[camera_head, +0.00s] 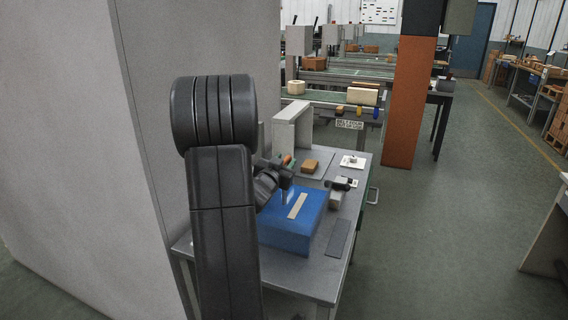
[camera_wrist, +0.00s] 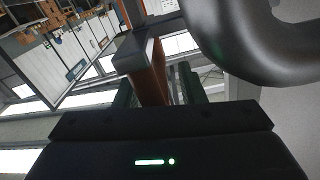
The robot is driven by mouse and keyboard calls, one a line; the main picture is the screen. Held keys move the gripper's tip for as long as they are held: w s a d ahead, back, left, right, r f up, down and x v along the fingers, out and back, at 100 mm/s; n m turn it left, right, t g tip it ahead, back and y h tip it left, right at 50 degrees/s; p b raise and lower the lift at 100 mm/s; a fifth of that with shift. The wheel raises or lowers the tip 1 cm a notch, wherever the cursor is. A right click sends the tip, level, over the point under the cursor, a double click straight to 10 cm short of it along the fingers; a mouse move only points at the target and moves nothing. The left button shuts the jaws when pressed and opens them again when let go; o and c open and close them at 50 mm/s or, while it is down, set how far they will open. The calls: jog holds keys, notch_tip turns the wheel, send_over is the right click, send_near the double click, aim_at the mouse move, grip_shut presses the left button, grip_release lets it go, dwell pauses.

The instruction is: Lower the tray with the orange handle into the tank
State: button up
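The blue tank (camera_head: 280,232) stands on the grey bench, with a pale strip (camera_head: 297,206) on its top. My arm covers its left side. My gripper is mostly hidden behind dark arm links in the head view. A small orange rounded item (camera_head: 287,160) shows just behind my wrist in the head view. No tray is clearly visible.
On the bench are a brown block (camera_head: 310,167), a white plate with a small item (camera_head: 352,162), a dark-and-grey device (camera_head: 338,190) and a flat dark strip (camera_head: 338,238). A pale frame (camera_head: 293,125) rises at the back. An orange pillar (camera_head: 408,100) stands beyond.

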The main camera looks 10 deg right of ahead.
jog(key=b+v, duration=0.1)
jog(key=v, duration=1.3)
jog(key=shift+w, duration=0.1)
